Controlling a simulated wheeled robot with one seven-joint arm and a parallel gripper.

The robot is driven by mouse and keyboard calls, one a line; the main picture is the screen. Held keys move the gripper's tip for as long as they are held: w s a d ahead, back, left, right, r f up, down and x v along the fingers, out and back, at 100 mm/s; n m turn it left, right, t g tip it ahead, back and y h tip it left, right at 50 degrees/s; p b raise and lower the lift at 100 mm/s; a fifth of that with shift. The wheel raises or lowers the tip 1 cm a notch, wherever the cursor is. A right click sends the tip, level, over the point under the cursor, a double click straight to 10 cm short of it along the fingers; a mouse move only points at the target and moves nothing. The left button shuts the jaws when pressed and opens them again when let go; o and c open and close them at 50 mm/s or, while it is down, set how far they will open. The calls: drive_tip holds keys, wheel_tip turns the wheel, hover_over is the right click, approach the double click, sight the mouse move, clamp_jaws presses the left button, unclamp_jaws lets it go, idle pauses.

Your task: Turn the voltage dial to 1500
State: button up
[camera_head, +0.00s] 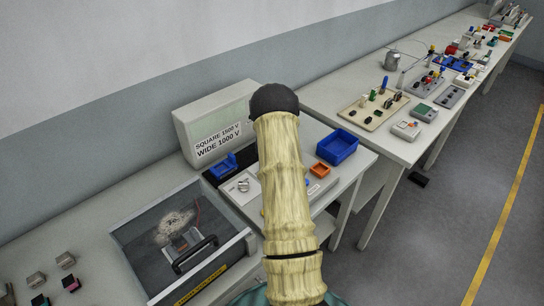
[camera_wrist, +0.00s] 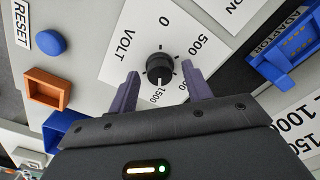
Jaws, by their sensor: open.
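The black voltage dial (camera_wrist: 160,68) sits on a white plate marked VOLT, with 0, 500 and 1500 readable around it. The 1500 label is just below the dial in the wrist view. A light mark shows at the dial's lower edge toward 1500; I cannot tell whether it is the pointer or a scale tick. My gripper (camera_wrist: 162,70) is open, one finger on each side of the dial, with visible gaps. In the head view my arm hides the dial and gripper.
Around the dial are a blue button (camera_wrist: 51,42) by RESET, an orange bin (camera_wrist: 45,90) and a blue adapter holder (camera_wrist: 283,55). A blue bin (camera_head: 337,147) and a handled box (camera_head: 180,240) flank the panel.

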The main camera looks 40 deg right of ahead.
wheel_tip(320, 180, up, 17)
drive_tip(key=b, duration=0.2)
drive_tip(key=shift+r, duration=0.2)
idle(0.5)
drive_tip(key=s+a+n+t, duration=0.1)
drive_tip(key=s+a+n, duration=0.15)
drive_tip(key=a, duration=0.75)
drive_tip(key=s+a+n, duration=0.2)
drive_tip(key=s+a, duration=0.1)
drive_tip(key=a, duration=0.8)
drive_tip(key=s+a+f+n+t, duration=0.1)
drive_tip(key=s+a+f+n, duration=0.2)
drive_tip(key=s+a, duration=0.9)
drive_tip(key=s, duration=0.2)
drive_tip(key=shift+s+a+n+t, duration=0.3)
drive_tip(key=shift+s+a+n, duration=0.05)
drive_tip(key=shift+s+a, duration=0.05)
drive_tip(key=shift+f, duration=0.1)
